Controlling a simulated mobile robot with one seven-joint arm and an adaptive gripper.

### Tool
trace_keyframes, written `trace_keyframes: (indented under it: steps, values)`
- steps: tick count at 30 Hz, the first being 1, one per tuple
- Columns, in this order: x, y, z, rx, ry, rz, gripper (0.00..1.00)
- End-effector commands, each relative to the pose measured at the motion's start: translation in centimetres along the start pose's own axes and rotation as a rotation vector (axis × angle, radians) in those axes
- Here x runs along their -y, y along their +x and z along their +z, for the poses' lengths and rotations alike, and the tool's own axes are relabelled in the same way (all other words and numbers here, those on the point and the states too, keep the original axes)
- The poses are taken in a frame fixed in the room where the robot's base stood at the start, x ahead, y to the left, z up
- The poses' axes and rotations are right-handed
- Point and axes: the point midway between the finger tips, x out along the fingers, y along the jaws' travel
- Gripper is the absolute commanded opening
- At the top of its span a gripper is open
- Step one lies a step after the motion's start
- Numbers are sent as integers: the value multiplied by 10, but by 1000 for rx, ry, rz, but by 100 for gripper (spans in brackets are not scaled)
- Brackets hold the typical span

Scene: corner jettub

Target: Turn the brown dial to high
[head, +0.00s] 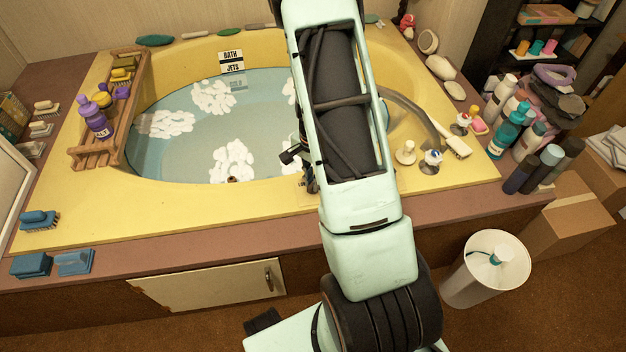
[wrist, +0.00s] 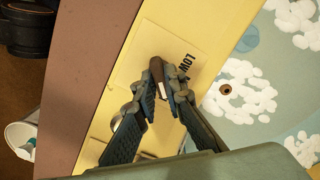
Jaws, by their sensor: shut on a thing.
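The brown dial (wrist: 156,70) shows in the wrist view on the tub's yellow rim, between my fingertips. A small pale part shows close to it, between the fingers. My gripper (wrist: 163,93) is shut on the dial, with one finger on each side. The black word LOW (wrist: 186,67) is printed on the yellow panel just right of the dial. I see no HIGH label; the gripper covers part of the panel. In the head view my arm hides the dial, and only a dark piece of the gripper shows beside the arm.
The yellow tub (head: 215,200) holds water with white foam. A wooden rack (head: 90,152) with bottles stands on its left rim. White knobs (head: 405,152) and a curved spout (head: 410,105) are on the right. A white bin (head: 455,285) and cardboard boxes (head: 560,215) stand on the floor.

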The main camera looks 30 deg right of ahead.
Motion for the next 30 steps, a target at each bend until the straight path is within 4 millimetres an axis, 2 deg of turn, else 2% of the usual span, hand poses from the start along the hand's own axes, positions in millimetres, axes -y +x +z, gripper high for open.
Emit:
trace_keyframes:
  steps: [5,6,10,18,22,26,30]
  values:
    - [0,0,0,1,3,0,0]
    - [0,0,0,1,3,0,13]
    - [0,0,0,1,2,0,28]
    - [0,0,0,0,0,0,28]
    - [0,-8,0,-1,0,-1,28]
    - [1,-26,0,-3,-1,-3,28]
    - [2,-55,-1,-4,-1,-5,28]
